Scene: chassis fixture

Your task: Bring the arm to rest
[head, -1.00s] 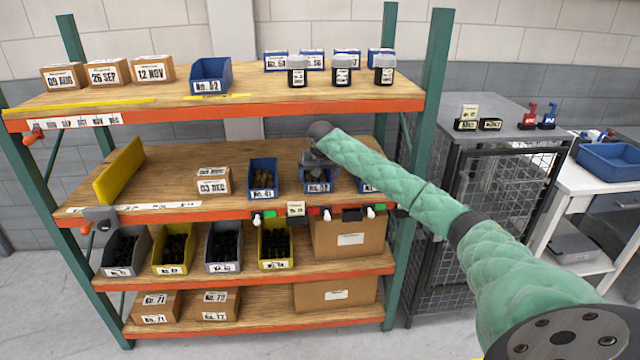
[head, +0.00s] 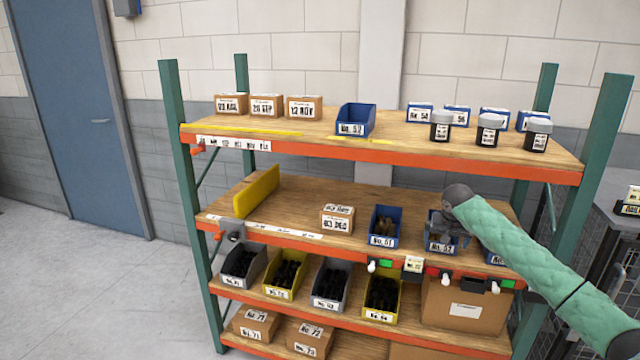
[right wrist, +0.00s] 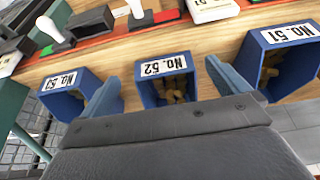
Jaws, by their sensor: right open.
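My right arm (head: 540,262), in a green quilted sleeve, reaches in from the right to the middle shelf. Its gripper (head: 446,238) is at the blue bin No. 52 (head: 437,246) and partly covers it. In the right wrist view the two fingers of the gripper (right wrist: 164,78) stand apart, with bin No. 52 (right wrist: 163,68) showing between them. The gripper holds nothing; I cannot tell whether it touches the bin. My left gripper is not in view.
Blue bin No. 51 (head: 384,227) stands left of the gripper and bin No. 53 (right wrist: 66,80) on its other side. The upper shelf (head: 400,149) is above the gripper. Open floor (head: 90,290) lies at left.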

